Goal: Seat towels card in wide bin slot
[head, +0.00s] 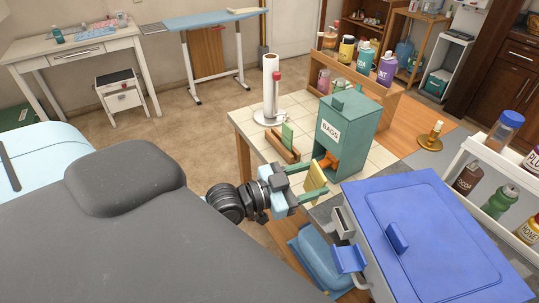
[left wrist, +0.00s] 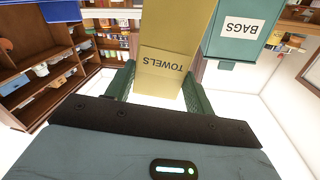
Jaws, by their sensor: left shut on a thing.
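My left gripper (head: 312,182) is shut on the yellow towels card (head: 316,175), holding it in the air near the teal box's front corner. In the left wrist view the towels card (left wrist: 165,65) stands between the two green fingers, its TOWELS print upside down. A wooden slotted block (head: 281,152) holding a green card is on the tiled top. A blue-lidded bin (head: 440,245) is at the lower right, with a grey bracket (head: 341,222) on its near side. I cannot tell which opening is the wide slot. My right gripper is out of view.
The teal BAGS box (head: 345,128) stands close beyond the card, with an orange piece at its base. Some tiles at left are bare.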

